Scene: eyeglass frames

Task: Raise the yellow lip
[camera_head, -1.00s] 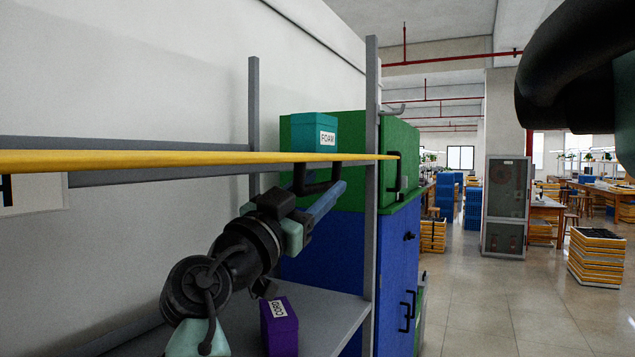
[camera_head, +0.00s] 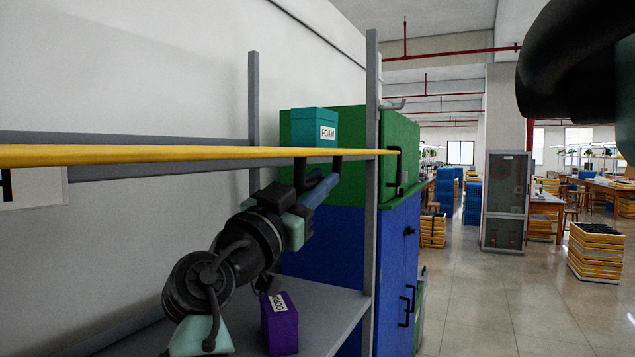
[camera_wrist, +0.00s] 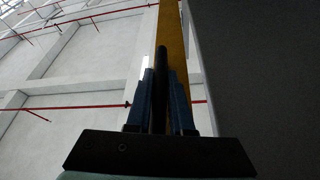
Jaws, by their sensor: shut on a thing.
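The yellow lip (camera_head: 150,155) is a long bar crossing the head view from the left edge to the grey post. A black handle (camera_head: 301,172) hangs from its underside near the right end. My gripper (camera_head: 328,183) comes up from below, its blue fingers at the handle's lower bar and shut on it. In the wrist view, the fingers (camera_wrist: 160,75) flank the dark handle bar (camera_wrist: 160,90). The lip's yellow underside (camera_wrist: 173,35) runs upward behind it. The exact contact is partly hidden by the fingers.
A teal FOAM box (camera_head: 314,127) shows just above the lip's line. A purple CORD box (camera_head: 280,325) stands on the grey shelf (camera_head: 335,310) below my arm. A grey post (camera_head: 371,220) and a green and blue cabinet (camera_head: 397,235) stand to the right.

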